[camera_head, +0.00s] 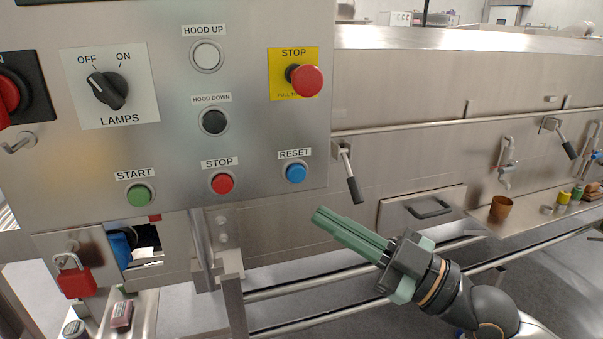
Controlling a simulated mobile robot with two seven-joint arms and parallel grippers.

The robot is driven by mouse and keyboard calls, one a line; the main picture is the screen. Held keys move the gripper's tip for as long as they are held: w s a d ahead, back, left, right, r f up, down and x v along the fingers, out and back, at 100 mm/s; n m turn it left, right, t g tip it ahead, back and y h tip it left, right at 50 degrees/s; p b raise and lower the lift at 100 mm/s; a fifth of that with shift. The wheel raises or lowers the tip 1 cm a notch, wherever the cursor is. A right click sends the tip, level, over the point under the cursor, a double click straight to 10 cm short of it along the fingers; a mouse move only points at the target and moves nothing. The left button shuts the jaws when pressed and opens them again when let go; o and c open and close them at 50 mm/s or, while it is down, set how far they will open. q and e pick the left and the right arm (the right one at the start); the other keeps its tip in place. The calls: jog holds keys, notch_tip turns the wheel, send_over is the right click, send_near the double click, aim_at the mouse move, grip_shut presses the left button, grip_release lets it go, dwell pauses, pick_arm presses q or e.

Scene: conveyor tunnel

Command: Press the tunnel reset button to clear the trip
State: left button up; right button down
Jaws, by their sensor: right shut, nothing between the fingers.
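The blue RESET button (296,173) is at the lower right of the steel control panel (160,185), under its RESET label. The red STOP button (222,183) and the green START button (138,195) are to its left. A red mushroom stop (306,80) on a yellow plate is above it. My right gripper (318,216) has green fingers, shut and empty. It points up and left, and its tips appear below and slightly right of the RESET button, apart from it. My left gripper is not in view.
A black-handled lever (352,180) hangs just right of the panel, above my right gripper. A drawer with a black handle (430,208) is farther right. A red padlock (76,277) hangs at lower left. Steel rails (320,285) run below my gripper.

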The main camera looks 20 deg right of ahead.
aim_at(296, 174)
jog(key=w+b, duration=0.3)
jog(key=w, duration=0.6)
jog(key=shift+a, duration=0.2)
jog(key=shift+s, duration=0.1)
dwell(1.5)
jog(key=shift+b, duration=0.3)
jog(key=shift+w+b, duration=0.4)
jog(key=shift+w, duration=0.05)
